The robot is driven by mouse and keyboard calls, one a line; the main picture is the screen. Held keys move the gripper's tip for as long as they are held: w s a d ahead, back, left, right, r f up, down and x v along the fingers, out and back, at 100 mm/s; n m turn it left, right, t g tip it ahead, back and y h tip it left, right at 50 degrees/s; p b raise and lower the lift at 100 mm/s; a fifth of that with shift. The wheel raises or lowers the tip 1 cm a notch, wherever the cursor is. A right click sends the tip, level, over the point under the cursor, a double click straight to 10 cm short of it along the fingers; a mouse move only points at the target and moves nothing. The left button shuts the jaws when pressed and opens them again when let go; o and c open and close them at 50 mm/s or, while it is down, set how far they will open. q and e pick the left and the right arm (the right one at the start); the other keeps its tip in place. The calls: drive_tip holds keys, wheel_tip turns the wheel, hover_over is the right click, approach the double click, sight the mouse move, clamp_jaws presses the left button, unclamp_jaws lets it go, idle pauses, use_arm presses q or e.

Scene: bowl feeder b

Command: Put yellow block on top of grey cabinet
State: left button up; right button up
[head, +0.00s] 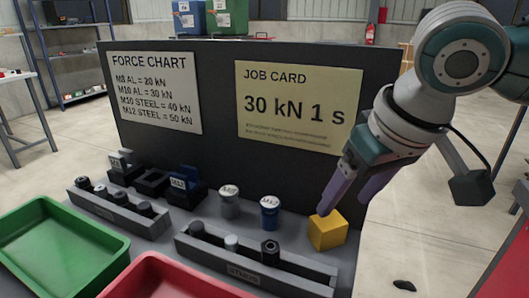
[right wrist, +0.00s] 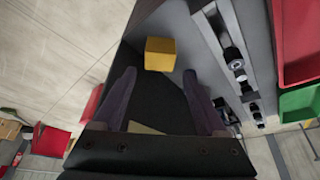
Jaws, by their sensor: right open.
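The yellow block (head: 327,231) sits on the grey bench top near its right end, in front of the dark grey upright cabinet or panel (head: 220,145). I cannot tell for sure that this upright is the grey cabinet; its top edge is high behind the block. My right gripper (head: 345,207) is open and tilted down over the block, with one fingertip close above it. In the right wrist view the block (right wrist: 160,53) shows just beyond the fingertips, between their lines. The fingers hold nothing. My left gripper is not in view.
A green tray (head: 62,238) and a red tray (head: 128,290) lie at the front. Grey racks (head: 110,211) with dark parts and small labelled cups (head: 269,215) stand left of the block. The job card (head: 298,105) is on the upright face.

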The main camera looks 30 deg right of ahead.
drive_tip(key=s+a+n, duration=0.1)
drive_tip(key=s+a, duration=0.2)
drive_tip(key=s+a+f+n+y, duration=0.1)
drive_tip(key=s+a, duration=0.2)
drive_tip(key=s+a+f+n+y, duration=0.1)
drive_tip(key=s+a, duration=0.2)
drive_tip(key=a, duration=0.1)
drive_tip(key=shift+f, duration=0.2)
drive_tip(key=s+d+f+h, duration=0.1)
drive_tip(key=s+d+f, duration=0.1)
drive_tip(key=s, duration=0.7)
drive_tip(key=shift+d+g, duration=0.25)
drive_tip(key=shift+g, duration=0.15)
drive_tip(key=shift+p, duration=0.35)
